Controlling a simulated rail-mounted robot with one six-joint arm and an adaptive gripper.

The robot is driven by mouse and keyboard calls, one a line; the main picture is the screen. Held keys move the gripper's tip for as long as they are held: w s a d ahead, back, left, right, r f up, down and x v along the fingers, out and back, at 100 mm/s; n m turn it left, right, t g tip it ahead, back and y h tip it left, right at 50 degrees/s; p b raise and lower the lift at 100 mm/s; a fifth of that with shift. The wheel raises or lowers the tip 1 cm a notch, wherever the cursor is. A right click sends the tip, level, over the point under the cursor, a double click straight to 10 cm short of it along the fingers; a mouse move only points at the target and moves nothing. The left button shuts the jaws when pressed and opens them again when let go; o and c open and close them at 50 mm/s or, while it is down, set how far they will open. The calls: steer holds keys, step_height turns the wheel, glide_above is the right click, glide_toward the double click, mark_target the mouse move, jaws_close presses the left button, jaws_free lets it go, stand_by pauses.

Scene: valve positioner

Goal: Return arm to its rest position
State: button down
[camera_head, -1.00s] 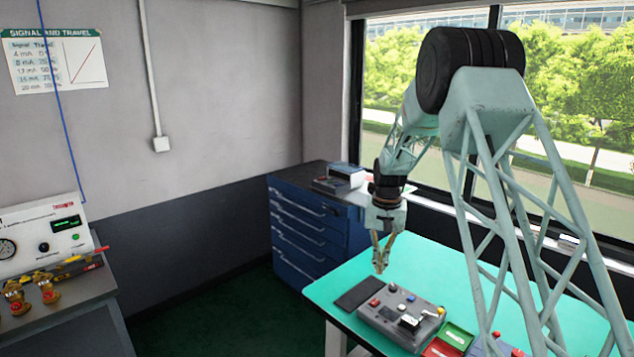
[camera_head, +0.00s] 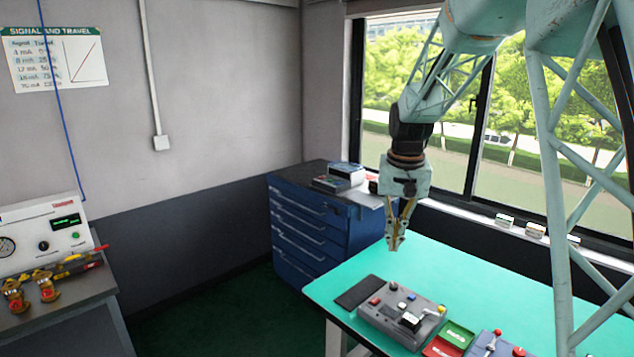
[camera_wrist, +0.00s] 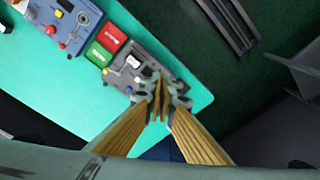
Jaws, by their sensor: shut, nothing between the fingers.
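My gripper (camera_head: 396,243) hangs below my arm, pointing down, above the far left part of the green table (camera_head: 450,265). Its fingers are together with nothing between them. In the wrist view the closed fingertips (camera_wrist: 160,95) show in front of a grey control box. That grey control box (camera_head: 385,320) with buttons and a lever lies on the table, nearer the camera than the gripper and apart from it. My lattice arm reaches in from the upper right.
A dark pad (camera_head: 358,293), a green tray (camera_head: 457,335), a red tray (camera_head: 440,347) and a blue box (camera_head: 493,345) lie by the control box. A blue drawer cabinet (camera_head: 310,235) stands behind the table's left end. A bench with an instrument (camera_head: 45,235) is at far left. Windows line the right.

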steer(key=s+r+n+t+b, duration=0.1)
steer(key=s+r, duration=0.6)
steer(key=s, duration=0.6)
steer(key=s+r, duration=0.6)
steer(key=s, duration=0.6)
steer(key=s+f+n+t+b, duration=0.1)
steer(key=s+f+b, duration=0.1)
steer(key=s, duration=2.4)
steer(key=shift+f+t, duration=0.3)
steer(key=shift+f, duration=0.05)
steer(key=shift+w, duration=0.1)
